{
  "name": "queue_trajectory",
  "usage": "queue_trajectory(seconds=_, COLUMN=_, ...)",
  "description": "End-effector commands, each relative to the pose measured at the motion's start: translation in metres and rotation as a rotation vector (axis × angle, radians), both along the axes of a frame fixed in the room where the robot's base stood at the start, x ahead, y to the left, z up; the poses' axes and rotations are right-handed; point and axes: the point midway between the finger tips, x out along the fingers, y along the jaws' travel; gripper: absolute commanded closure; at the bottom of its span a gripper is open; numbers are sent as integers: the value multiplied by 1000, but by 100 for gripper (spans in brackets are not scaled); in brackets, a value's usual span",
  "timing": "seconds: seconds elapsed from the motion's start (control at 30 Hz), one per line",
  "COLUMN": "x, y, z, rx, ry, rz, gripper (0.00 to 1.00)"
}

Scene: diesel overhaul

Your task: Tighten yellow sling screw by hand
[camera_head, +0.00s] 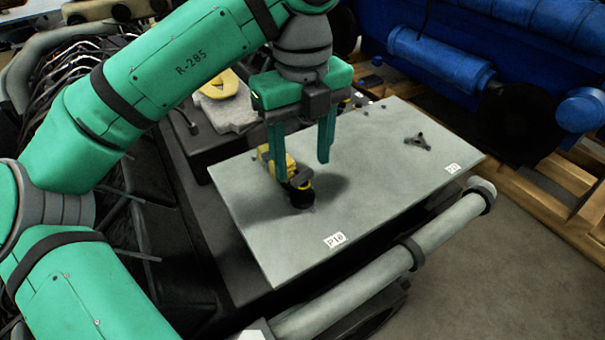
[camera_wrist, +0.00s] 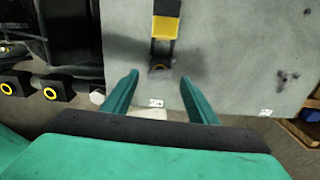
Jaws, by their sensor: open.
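A yellow and black sling piece (camera_head: 290,165) lies on the grey plate (camera_head: 375,175), partly hidden behind my gripper's finger in the head view. I cannot make out a separate screw. My gripper (camera_head: 302,168) points down at the sling piece, fingers spread and empty. In the wrist view, the fingertips (camera_wrist: 159,77) stand on either side of the dark ringed end, apart from it.
A three-armed dark part (camera_head: 418,141) lies on the plate's right side. A yellow item (camera_head: 217,84) sits on a grey block at the back left. A pipe (camera_head: 385,262) runs along the front. A blue engine (camera_head: 500,60) stands behind on wooden beams.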

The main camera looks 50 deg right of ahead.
Motion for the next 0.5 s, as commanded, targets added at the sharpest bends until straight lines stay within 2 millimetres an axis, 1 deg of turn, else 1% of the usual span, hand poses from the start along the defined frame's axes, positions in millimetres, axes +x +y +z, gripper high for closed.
queue_trajectory(seconds=0.5, x=0, y=0, z=0, rx=0, ry=0, rz=593, gripper=47)
